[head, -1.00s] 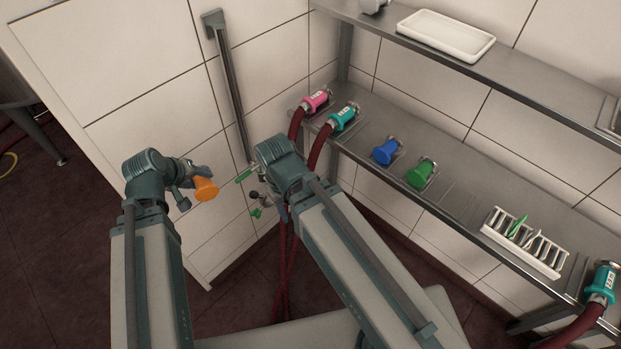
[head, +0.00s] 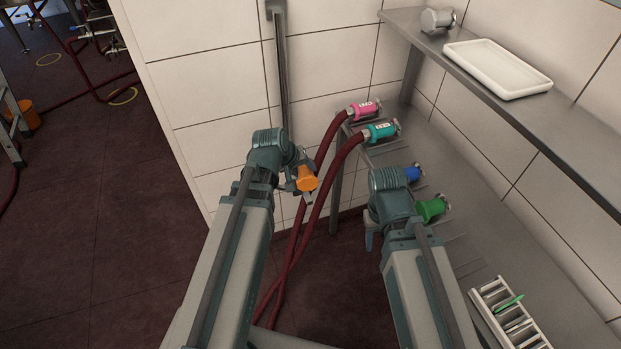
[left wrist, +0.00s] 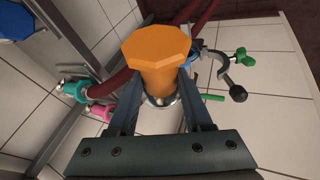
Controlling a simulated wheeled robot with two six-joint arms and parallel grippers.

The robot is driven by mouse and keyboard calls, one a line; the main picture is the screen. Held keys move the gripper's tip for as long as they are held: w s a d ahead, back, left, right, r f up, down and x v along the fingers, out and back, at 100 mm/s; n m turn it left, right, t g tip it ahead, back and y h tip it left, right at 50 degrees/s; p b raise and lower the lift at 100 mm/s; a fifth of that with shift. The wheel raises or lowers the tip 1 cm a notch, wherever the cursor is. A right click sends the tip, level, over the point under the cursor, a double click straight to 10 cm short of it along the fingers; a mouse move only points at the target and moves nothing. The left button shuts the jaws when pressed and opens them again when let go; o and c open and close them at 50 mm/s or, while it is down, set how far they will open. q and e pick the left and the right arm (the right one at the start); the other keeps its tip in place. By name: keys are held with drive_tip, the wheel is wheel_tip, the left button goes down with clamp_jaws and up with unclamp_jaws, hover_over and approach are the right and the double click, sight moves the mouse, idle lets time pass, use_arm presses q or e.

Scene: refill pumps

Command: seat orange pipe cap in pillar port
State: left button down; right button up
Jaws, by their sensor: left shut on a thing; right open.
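The orange pipe cap (head: 307,178) is in my left gripper (head: 301,183), off the floor and in front of the tiled wall. In the left wrist view the cap (left wrist: 156,62) shows its wide faceted orange end, with a metal rim below, between the two fingers. My right gripper (head: 373,228) is open beside the shelf, partly hidden by its own arm. A metal clamp (left wrist: 218,68) with a green wing nut and black knob shows beyond the cap in the left wrist view. I cannot make out the pillar port.
A vertical metal rail (head: 281,70) runs down the wall. Red hoses (head: 318,188) hang beside my left gripper, ending in pink (head: 365,110) and teal (head: 381,132) couplings. Blue (head: 414,173) and green (head: 432,208) caps and a white rack (head: 490,292) are on the lower shelf.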

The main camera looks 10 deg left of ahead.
sight(305, 196)
use_arm(q)
drive_tip(key=w+a+f+n+y+b, duration=0.1)
drive_tip(key=w+f+n+b, duration=0.1)
drive_tip(key=w+f+b, duration=0.4)
wheel_tip(305, 196, down, 3)
drive_tip(key=shift+w+a+r+n+b, duration=0.1)
drive_tip(key=shift+w+a+n+b, duration=0.25)
drive_tip(key=shift+w, duration=0.55)
use_arm(e)
wheel_tip(305, 196, down, 9)
use_arm(q)
wheel_tip(305, 196, down, 10)
drive_tip(key=b, duration=0.9)
drive_tip(key=shift+r+b, duration=0.15)
drive_tip(key=shift+b, duration=0.2)
use_arm(e)
wheel_tip(305, 196, down, 10)
drive_tip(key=shift+r, duration=0.25)
use_arm(q)
drive_tip(key=shift+f, duration=0.2)
use_arm(e)
drive_tip(key=shift+f, duration=0.2)
use_arm(q)
drive_tip(key=shift+c, duration=1.2)
unclamp_jaws()
drive_tip(key=shift+r, duration=0.1)
use_arm(e)
drive_tip(key=shift+r, duration=0.1)
